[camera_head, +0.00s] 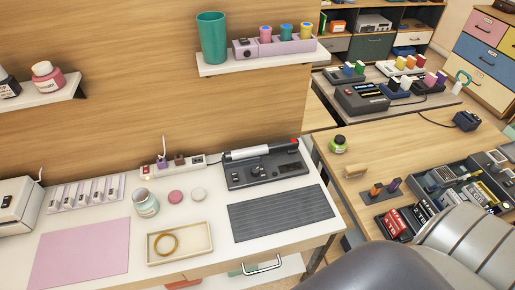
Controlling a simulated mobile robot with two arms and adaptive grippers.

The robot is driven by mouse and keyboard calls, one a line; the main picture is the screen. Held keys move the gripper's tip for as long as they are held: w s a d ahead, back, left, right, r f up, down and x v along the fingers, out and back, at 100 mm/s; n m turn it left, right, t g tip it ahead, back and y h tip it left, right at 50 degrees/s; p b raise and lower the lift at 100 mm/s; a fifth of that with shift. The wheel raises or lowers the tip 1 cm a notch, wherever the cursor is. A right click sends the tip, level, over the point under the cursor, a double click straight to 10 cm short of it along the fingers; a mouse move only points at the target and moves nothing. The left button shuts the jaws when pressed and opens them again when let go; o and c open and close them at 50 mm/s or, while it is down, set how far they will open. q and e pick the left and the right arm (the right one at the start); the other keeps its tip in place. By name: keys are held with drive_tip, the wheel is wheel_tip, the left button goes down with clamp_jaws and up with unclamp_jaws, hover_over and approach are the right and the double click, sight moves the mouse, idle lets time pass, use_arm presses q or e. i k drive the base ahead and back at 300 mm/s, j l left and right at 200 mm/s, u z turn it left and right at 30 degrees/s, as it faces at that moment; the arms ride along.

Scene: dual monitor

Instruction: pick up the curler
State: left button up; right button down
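What looks like the curler (258,152) is a light rod with a dark part and a red tip at its right end. It lies across the back of a dark grey base unit (266,172) on the white desk. No gripper touches it. A grey link of one of my arms fills the bottom right corner, with no fingers showing. Neither of my grippers is in view.
A dark ribbed mat (281,213) lies in front of the base unit. A power strip (180,165), a jar (145,202) and a shallow tray (208,242) with a ring stand to its left. A shelf (262,59) hangs above. A wooden table (380,150) stands at right.

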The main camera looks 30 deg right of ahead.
sight(293, 143)
drive_tip(key=z, duration=1.25)
